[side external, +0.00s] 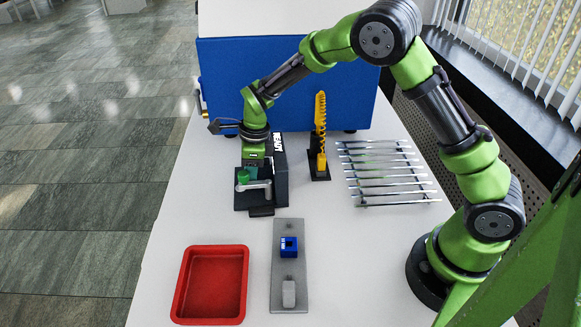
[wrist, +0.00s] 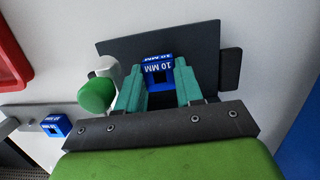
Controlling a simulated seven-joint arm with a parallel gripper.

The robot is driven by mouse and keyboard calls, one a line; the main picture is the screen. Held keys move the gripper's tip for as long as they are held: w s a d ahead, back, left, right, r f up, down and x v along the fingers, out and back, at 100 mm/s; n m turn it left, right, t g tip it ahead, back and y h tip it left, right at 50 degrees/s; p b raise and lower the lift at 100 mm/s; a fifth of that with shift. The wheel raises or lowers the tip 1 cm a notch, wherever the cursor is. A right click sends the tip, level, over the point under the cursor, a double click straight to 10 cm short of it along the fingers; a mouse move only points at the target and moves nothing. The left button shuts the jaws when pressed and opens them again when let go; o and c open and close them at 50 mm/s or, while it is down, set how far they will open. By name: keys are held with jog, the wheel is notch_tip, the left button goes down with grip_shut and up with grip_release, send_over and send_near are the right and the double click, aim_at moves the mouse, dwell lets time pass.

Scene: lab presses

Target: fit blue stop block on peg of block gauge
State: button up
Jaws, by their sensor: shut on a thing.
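My gripper (wrist: 159,72) is shut on a blue stop block (wrist: 157,70) marked 10 MM, between its teal fingers in the wrist view. In the side external view, my gripper (side external: 249,172) is low over the black base (side external: 270,200) of an upright device with a grey lever and a green knob (side external: 243,177). The knob (wrist: 96,94) is left of the fingers in the wrist view. The held block is hidden in the side view. I cannot tell whether it touches the base, and no peg shows clearly. A second blue block (side external: 289,246) sits on a grey plate (side external: 289,268).
A grey block (side external: 289,293) stands at the plate's near end. A red tray (side external: 212,285) lies left of the plate. A yellow stand (side external: 320,140) and a rack of metal strips (side external: 385,172) are to the right. A blue-fronted box (side external: 225,75) closes off the back.

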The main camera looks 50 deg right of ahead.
jog(key=shift+f, duration=0.3)
jog(key=shift+d+f, duration=0.1)
jog(key=o, duration=1.1)
jog(key=shift+s, duration=0.1)
jog(key=shift+o, duration=0.2)
notch_tip(320, 180, up, 17)
jog(key=s+d, duration=0.1)
jog(key=shift+s+d, duration=0.3)
jog(key=shift+d, duration=0.1)
jog(key=shift+f, duration=0.15)
